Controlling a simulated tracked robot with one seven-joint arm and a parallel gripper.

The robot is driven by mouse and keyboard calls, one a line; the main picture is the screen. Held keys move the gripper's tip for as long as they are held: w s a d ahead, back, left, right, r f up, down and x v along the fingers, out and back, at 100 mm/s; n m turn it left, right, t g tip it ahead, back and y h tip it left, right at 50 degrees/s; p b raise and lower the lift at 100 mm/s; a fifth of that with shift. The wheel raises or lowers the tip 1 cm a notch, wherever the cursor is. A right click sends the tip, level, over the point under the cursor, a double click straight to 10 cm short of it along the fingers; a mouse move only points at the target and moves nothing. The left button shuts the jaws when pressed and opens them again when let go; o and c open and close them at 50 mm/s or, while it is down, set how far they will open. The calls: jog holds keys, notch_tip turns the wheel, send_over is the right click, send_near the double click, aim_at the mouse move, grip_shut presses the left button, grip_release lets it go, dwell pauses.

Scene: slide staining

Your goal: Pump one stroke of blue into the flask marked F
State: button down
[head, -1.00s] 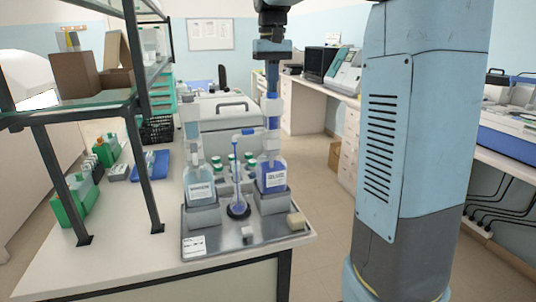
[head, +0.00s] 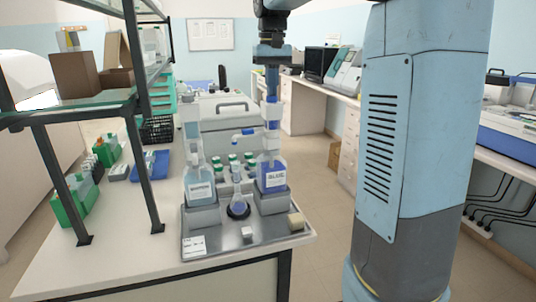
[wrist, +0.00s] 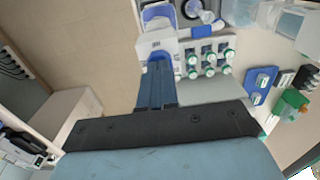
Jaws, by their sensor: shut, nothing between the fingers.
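The bottle labelled BLUE (head: 271,176) stands upright in a grey holder at the right of the metal tray, with a tall pump on top. Its spout (head: 243,137) points left, over the flask (head: 239,204). The flask stands upright on a dark round base between the two bottles; it looks bluish low down, and I cannot read its mark. My gripper (head: 272,92) is shut and empty, pointing down at the top of the blue pump. In the wrist view my gripper (wrist: 157,72) shows just by the white pump head (wrist: 158,46); I cannot tell whether they touch.
A second pump bottle (head: 200,184) stands at the left of the metal tray (head: 215,238). Several green-capped vials (head: 233,160) stand behind the flask. A shelf frame (head: 143,175) rises at left.

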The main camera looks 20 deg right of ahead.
dwell(0.4)
jog(key=shift+r, duration=1.6)
notch_tip(320, 180, up, 5)
dwell(0.3)
jog(key=shift+s, duration=0.1)
